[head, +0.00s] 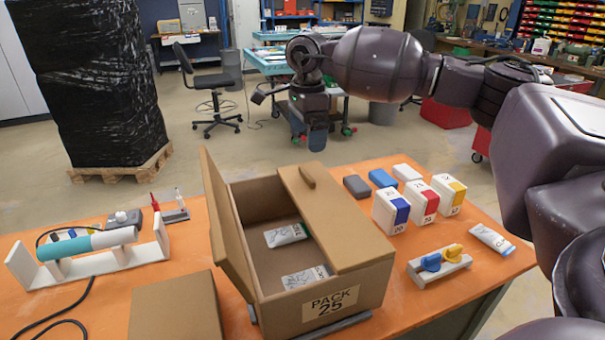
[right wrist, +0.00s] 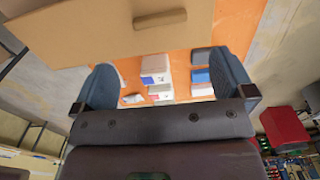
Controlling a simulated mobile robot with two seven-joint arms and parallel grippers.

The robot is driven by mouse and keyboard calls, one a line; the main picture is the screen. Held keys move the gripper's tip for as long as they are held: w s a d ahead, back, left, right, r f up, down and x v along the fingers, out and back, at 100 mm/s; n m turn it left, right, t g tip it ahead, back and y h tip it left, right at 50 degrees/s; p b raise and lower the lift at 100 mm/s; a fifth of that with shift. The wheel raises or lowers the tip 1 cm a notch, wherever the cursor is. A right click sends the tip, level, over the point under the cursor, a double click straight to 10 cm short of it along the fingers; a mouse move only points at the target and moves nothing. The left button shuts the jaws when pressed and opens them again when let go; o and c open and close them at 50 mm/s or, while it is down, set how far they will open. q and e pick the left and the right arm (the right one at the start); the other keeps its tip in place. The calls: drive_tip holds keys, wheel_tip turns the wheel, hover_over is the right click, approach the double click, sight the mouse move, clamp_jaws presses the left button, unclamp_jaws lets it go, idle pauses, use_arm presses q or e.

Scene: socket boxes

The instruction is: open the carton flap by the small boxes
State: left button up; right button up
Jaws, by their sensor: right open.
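The carton (head: 285,305), marked PACK 25, stands on the orange table. Its flap by the small boxes (head: 335,215) lies level over the right part of the opening, with a brown handle (head: 307,177) on top. The opposite flap (head: 228,220) stands up, leaning outward. My right gripper (head: 308,138) hangs fingers down above and behind the carton's far edge, apart from the handle. In the right wrist view, the gripper (right wrist: 165,82) is open and empty, and the handle (right wrist: 160,18) shows beyond the fingertips. My left gripper is not in view.
Small boxes with blue, red and yellow bands (head: 423,205) stand right of the carton. A holder with blue and yellow pieces (head: 440,266) and a tube (head: 491,239) lie nearer. Two packets (head: 287,235) are inside the carton. A white stand (head: 28,268) bears a teal-and-white roll at left.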

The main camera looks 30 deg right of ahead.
sight(307, 174)
wheel_tip(307, 174, down, 10)
drive_tip(key=shift+f, duration=0.1)
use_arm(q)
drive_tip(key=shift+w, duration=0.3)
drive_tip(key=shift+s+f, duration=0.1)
use_arm(e)
drive_tip(key=shift+c, duration=0.3)
drive_tip(key=c, duration=1)
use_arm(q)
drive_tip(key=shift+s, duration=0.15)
use_arm(e)
drive_tip(key=shift+c, duration=0.2)
